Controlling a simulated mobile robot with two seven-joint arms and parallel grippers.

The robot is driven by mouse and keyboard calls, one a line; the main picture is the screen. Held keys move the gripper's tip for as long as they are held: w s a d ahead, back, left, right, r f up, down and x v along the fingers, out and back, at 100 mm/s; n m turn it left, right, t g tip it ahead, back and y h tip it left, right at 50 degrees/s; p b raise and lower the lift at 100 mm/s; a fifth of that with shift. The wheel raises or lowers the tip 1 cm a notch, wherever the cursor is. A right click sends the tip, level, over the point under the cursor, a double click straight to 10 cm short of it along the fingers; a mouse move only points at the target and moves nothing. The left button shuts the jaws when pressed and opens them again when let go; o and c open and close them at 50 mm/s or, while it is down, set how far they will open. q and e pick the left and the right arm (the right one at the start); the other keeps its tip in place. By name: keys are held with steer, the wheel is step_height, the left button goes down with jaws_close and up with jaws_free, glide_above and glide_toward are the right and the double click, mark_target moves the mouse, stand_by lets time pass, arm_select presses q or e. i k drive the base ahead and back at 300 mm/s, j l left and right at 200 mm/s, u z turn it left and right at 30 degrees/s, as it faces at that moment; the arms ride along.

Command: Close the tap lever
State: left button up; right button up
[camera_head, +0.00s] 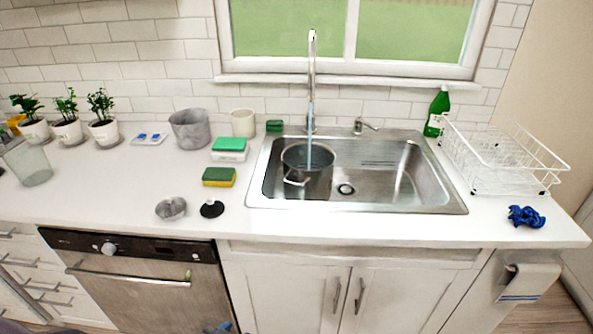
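The tap (312,68) is a tall chrome faucet behind the sink, in front of the window. A blue-tinted stream of water (309,135) runs from it down into a metal pot (318,180). The pot stands in the left part of the steel sink (405,207). A small chrome lever (364,126) stands on the sink's back rim, right of the tap; it tilts to the right.
Sponges (219,177), a black stopper (212,209) and small metal tins (171,208) lie left of the sink. A green bottle (437,112), a white dish rack (490,188) and a blue cloth (526,217) are at the right. The counter's front edge is mostly clear.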

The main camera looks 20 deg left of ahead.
mark_target(358, 120)
steer(key=i+l+u, duration=0.75)
steer(key=i+l, duration=0.1)
steer(key=i, duration=0.05)
